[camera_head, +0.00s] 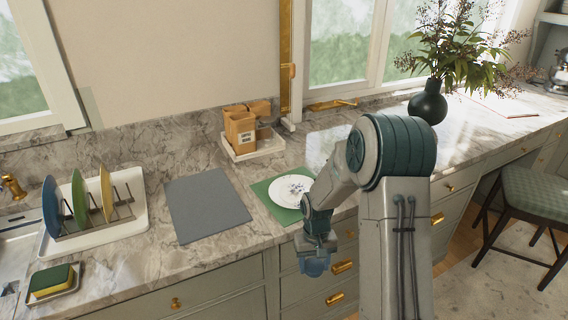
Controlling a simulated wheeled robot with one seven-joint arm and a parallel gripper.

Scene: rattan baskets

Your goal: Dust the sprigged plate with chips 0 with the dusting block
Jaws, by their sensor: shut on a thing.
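The white sprigged plate (282,196) lies on a green mat on the counter, right of centre. Blue sprigs show in its middle; chips are too small to make out. My gripper (316,250) hangs in front of the counter's front edge, below and to the right of the plate and apart from it. It is shut on a blue thing (315,264) at its lower end. Its shape is too small to tell for certain whether this is the dusting block. My arm stands close to the plate's right side.
A grey mat (207,205) lies left of the green mat (262,188). A white rack (137,222) holds coloured plates at left. A green-and-yellow sponge (52,279) sits in a dish.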

